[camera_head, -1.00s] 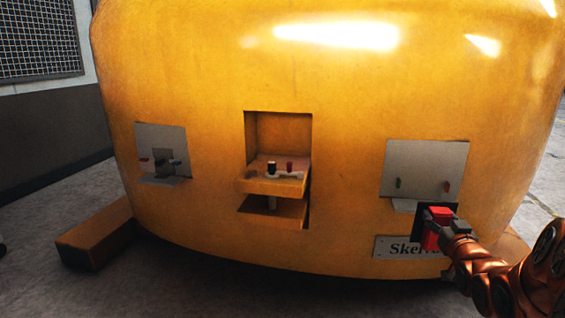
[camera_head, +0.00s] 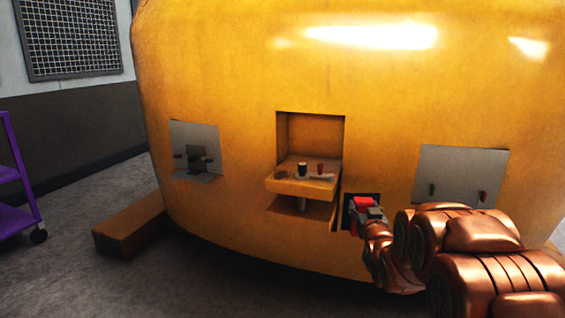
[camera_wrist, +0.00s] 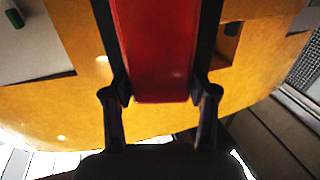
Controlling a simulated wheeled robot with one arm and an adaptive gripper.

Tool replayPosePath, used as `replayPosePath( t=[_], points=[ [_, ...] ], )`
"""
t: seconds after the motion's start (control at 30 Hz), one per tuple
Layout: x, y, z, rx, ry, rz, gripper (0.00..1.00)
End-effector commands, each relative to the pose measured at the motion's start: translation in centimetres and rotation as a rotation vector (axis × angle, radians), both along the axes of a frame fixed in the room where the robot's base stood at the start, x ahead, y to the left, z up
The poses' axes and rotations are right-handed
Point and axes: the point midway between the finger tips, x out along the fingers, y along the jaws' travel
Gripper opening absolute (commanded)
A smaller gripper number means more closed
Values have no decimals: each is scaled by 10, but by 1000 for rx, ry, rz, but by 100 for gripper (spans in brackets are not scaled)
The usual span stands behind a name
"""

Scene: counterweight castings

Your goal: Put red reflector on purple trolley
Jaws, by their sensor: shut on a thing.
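My gripper (camera_head: 372,218) is shut on the red reflector (camera_head: 362,203), a red block with a dark plate around or behind it, held in front of the yellow casting. In the wrist view the red reflector (camera_wrist: 156,50) sits between the two dark fingers (camera_wrist: 160,100) and runs up out of the frame. The purple trolley (camera_head: 12,175) shows only in part at the left edge of the head view, with a post, shelves and a dark wheel. It stands on the floor well away from my gripper.
The large yellow casting (camera_head: 250,90) fills the middle. Its recess holds a small ledge (camera_head: 300,186) with small items. Grey plates (camera_head: 205,140) flank it. A brown block (camera_head: 135,222) juts out at its lower left.

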Motion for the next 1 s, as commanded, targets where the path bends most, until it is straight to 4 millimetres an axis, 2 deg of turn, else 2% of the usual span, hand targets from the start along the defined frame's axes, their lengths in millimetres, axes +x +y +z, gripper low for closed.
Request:
replayPosePath(
  t=[0.03,0.27,0.3,0.57,1.0],
  points=[
    [3,14,1,0,-2,12,15],
    [12,61,1,0,-4,45,15],
    [12,56,13,0,-4,38,15],
    [12,54,47,1,-4,37,15],
    [12,54,128,-1,-3,36,15]
  ],
)
